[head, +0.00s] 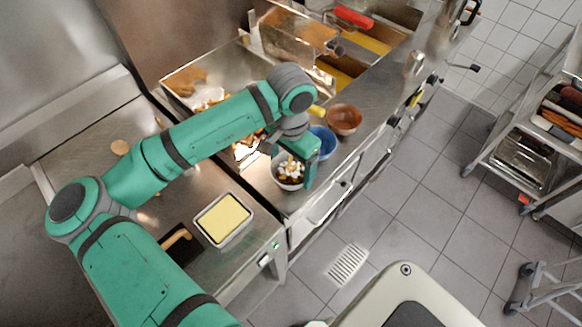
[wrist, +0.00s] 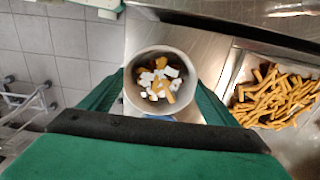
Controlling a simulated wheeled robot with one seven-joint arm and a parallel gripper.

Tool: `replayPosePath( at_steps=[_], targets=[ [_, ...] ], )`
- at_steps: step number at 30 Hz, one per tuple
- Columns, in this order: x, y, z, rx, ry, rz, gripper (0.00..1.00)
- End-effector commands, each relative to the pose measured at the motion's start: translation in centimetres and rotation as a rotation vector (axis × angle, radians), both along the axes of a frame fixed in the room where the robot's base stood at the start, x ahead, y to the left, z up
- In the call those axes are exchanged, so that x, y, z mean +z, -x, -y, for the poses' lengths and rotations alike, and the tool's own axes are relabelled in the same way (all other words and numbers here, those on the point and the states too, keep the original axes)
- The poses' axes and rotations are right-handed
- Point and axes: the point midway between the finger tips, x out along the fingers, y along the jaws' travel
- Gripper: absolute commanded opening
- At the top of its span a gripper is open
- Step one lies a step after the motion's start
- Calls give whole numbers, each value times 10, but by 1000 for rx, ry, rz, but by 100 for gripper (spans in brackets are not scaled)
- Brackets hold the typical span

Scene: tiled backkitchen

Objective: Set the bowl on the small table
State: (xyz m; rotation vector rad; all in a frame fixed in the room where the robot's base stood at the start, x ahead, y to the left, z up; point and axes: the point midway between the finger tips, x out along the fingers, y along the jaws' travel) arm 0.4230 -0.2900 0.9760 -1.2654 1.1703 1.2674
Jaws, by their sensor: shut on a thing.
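A grey-white bowl (head: 288,184) holding white cubes and brown-orange pieces is at the counter's front edge in the head view. It also shows from above in the wrist view (wrist: 131,91). My gripper (head: 294,165) is shut on this bowl, with one green finger on each side of it in the wrist view (wrist: 158,100). The bowl looks upright; I cannot tell whether its base touches the counter. A blue bowl (head: 324,143) and a brown bowl (head: 344,120) stand just behind it. I cannot make out a small table for certain.
A tray of fries (wrist: 272,98) lies beside the bowl. A container with a yellow block (head: 223,218) stands on the metal counter (head: 290,207). A loaded trolley (head: 521,160) stands at right, with wheeled frame legs (head: 537,290) at lower right. The tiled floor (head: 420,195) between is clear.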

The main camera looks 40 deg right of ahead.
Motion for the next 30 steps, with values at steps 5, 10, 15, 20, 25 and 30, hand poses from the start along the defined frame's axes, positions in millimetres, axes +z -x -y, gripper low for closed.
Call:
replayPosePath(
  at_steps=[5, 10, 15, 20, 25, 30],
  targets=[
    [-12, 0, 0, 0, 0, 0, 48],
    [-12, 0, 0, 0, 1, 0, 48],
    [-14, 0, 0, 1, 1, -1, 48],
    [-14, 0, 0, 1, 1, 0, 100],
    [-14, 0, 0, 0, 1, 0, 100],
    [-2, 0, 1, 0, 3, 1, 100]
  ],
)
